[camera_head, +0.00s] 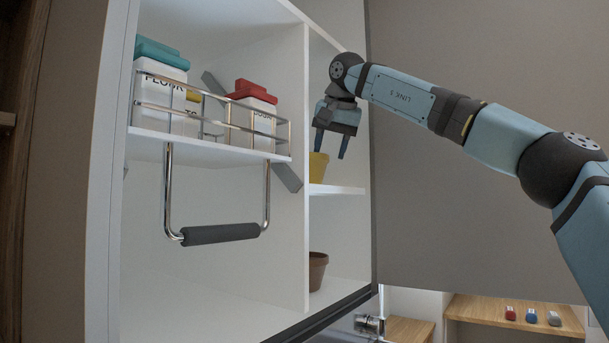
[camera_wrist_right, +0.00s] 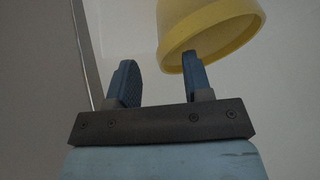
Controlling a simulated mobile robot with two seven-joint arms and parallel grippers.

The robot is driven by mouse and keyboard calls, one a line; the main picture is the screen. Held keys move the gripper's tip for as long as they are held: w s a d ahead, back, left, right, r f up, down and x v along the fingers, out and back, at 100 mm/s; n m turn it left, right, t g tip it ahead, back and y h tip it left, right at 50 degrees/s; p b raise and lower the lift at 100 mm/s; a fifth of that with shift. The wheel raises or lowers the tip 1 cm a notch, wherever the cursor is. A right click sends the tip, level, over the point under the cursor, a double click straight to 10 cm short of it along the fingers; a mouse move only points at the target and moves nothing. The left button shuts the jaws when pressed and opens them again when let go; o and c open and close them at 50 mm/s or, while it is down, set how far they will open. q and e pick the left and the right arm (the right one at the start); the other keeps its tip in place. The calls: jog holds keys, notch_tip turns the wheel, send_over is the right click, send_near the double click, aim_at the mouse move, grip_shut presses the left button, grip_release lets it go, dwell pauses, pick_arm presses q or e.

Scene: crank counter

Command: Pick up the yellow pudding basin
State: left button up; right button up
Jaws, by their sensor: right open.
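The yellow pudding basin (camera_head: 318,168) stands on the upper shelf of the cabinet's narrow right compartment, partly hidden by the divider. My right gripper (camera_head: 331,150) is open and empty, with its fingers pointing down just above and to the right of the basin. In the right wrist view the basin (camera_wrist_right: 212,30) shows large at the top, its wide rim toward the fingers. The right-hand finger of the gripper (camera_wrist_right: 158,60) overlaps the rim there; I cannot tell whether they touch. The space between the fingers looks empty. My left gripper is not in view.
A pull-down wire rack (camera_head: 210,119) with a grey-gripped handle (camera_head: 220,234) holds canisters with teal and red lids at left. A brown pot (camera_head: 317,270) stands below the basin's shelf (camera_head: 340,189). The white divider (camera_head: 307,240) borders the compartment. Small items sit on a wooden shelf (camera_head: 480,309) lower right.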

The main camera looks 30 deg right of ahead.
aim_at(325, 162)
jog(key=shift+w+f, duration=0.2)
jog(key=p+x, duration=0.1)
jog(key=x, duration=0.3)
jog(key=shift+w+a, duration=0.1)
jog(key=shift+w, duration=0.1)
jog(key=shift+w+f, duration=0.1)
jog(key=shift+f, duration=0.05)
jog(key=c, duration=0.7)
grip_shut()
